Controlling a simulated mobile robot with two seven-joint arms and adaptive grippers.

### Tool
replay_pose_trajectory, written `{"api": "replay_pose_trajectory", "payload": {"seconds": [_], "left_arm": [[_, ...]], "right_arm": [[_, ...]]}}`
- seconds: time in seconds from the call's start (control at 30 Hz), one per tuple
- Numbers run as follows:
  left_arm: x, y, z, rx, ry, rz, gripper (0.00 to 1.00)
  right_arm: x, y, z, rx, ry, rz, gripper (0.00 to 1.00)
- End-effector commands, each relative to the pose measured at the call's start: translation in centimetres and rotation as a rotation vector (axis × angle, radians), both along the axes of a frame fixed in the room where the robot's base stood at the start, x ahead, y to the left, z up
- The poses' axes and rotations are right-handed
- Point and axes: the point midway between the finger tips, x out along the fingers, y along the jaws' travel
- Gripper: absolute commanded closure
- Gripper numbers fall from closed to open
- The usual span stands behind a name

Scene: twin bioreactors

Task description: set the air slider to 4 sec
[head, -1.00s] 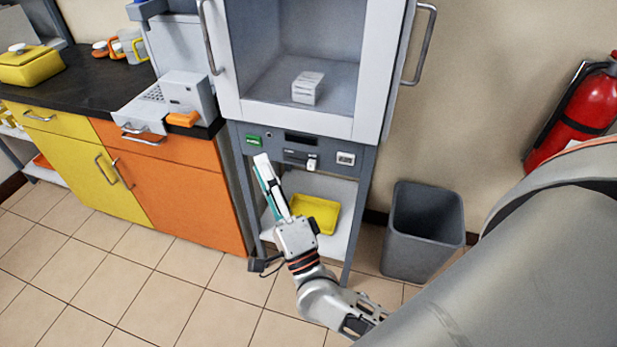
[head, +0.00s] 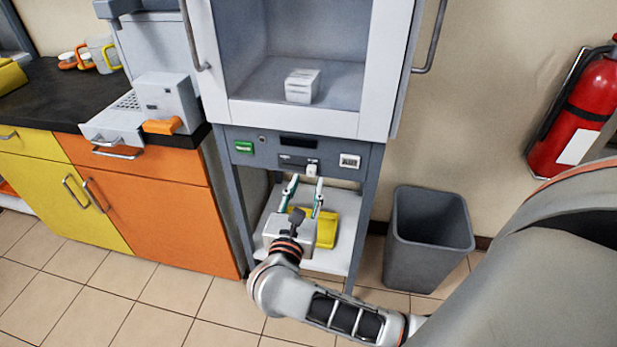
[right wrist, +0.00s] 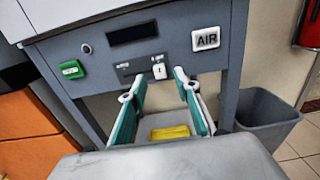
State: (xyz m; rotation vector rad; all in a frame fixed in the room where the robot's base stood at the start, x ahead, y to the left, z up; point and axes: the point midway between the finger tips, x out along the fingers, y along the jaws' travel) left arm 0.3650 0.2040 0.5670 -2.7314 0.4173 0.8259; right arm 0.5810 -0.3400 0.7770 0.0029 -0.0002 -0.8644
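The air slider has a small white knob (head: 311,169) at the right part of its dark slot (head: 292,159) on the grey control panel; the knob also shows in the right wrist view (right wrist: 159,71). Contact is not visible. My left gripper is out of view.
A green button (head: 244,147) and a dark display (head: 299,141) are on the same panel. A yellow tray (head: 326,228) lies on the shelf below. A grey bin (head: 428,240) stands to the right, with a fire extinguisher (head: 578,125) on the wall.

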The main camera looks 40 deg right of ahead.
Motion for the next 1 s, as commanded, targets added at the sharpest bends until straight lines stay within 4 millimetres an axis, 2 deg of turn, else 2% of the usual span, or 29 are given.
{"api": "replay_pose_trajectory", "payload": {"seconds": [0.23,0.6,0.63,0.73,1.0], "left_arm": [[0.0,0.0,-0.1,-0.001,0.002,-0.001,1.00],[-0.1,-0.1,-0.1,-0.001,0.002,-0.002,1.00],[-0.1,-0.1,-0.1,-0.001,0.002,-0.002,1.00],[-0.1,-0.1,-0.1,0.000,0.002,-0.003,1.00],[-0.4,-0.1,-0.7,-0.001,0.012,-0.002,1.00]], "right_arm": [[2.0,-2.4,0.0,-0.005,0.001,0.000,0.68],[2.4,-2.9,0.0,-0.002,0.001,0.000,0.68],[2.4,-2.9,0.0,-0.002,0.001,0.000,0.73],[2.4,-2.9,0.0,-0.003,0.002,0.000,0.99],[2.9,-2.4,-0.3,0.000,0.004,-0.001,1.00]]}}
